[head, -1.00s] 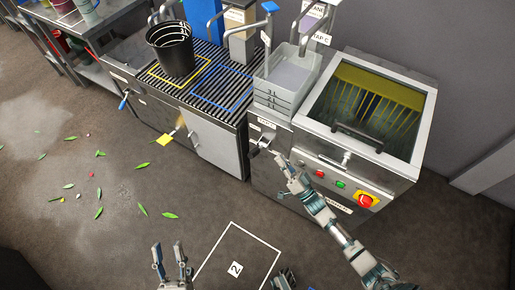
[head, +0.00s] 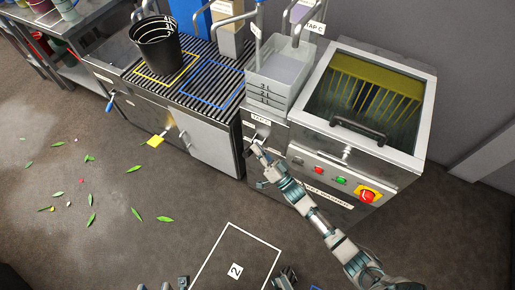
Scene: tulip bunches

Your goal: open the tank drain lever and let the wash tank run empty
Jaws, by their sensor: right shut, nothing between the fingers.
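A small metal lever (head: 257,142) sits on the front panel below the grey basin (head: 281,72), under a small white label. My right gripper (head: 262,158) is shut and empty, right at this lever and partly covering it. I cannot tell whether it touches the lever or how far the lever is turned. The basin has level marks on its front and what looks like liquid inside. My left gripper (head: 163,284) shows only its fingertips at the bottom edge, spread apart and away from everything.
A machine with a glass lid (head: 368,88) and red and green buttons stands to the right. A black bucket (head: 157,46) stands on the slatted counter at left. Leaves lie on the open floor.

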